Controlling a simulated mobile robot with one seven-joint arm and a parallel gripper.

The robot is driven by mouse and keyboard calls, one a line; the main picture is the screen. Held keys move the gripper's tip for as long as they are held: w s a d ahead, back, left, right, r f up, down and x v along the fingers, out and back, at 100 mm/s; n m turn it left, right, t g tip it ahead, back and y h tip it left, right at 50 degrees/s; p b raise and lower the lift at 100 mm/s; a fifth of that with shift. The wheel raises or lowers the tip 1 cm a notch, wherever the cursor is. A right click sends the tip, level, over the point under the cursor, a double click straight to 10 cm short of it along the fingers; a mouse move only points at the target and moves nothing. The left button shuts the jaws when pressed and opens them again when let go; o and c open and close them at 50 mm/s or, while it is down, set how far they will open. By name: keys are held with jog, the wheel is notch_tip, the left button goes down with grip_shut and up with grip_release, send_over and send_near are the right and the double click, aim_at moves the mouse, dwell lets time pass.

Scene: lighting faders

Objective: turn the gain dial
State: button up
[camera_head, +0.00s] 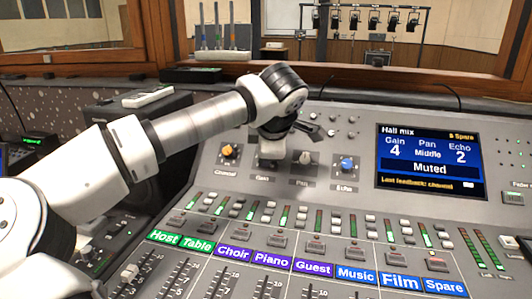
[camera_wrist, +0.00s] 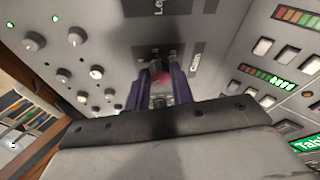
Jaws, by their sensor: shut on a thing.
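My gripper (camera_head: 270,152) is lowered onto the sloping panel of the mixing desk, above the printed label "Gain". In the wrist view its two dark fingers (camera_wrist: 160,84) are closed on either side of the gain dial (camera_wrist: 161,77), which shows as a small reddish piece between them. In the head view my gripper and wrist hide most of this dial. The screen (camera_head: 430,160) reads Hall mix, Gain 4, Pan Middle, Echo 2, Muted.
An orange channel dial (camera_head: 229,151) is just left of my gripper. A pale pan dial (camera_head: 304,158) and a blue echo dial (camera_head: 347,164) are to its right. Below are rows of buttons, meters and labelled faders. A window ledge (camera_head: 400,82) runs behind the desk.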

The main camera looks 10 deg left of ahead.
dwell(0.4)
jog(key=o, duration=0.7)
jog(key=shift+r, duration=0.15)
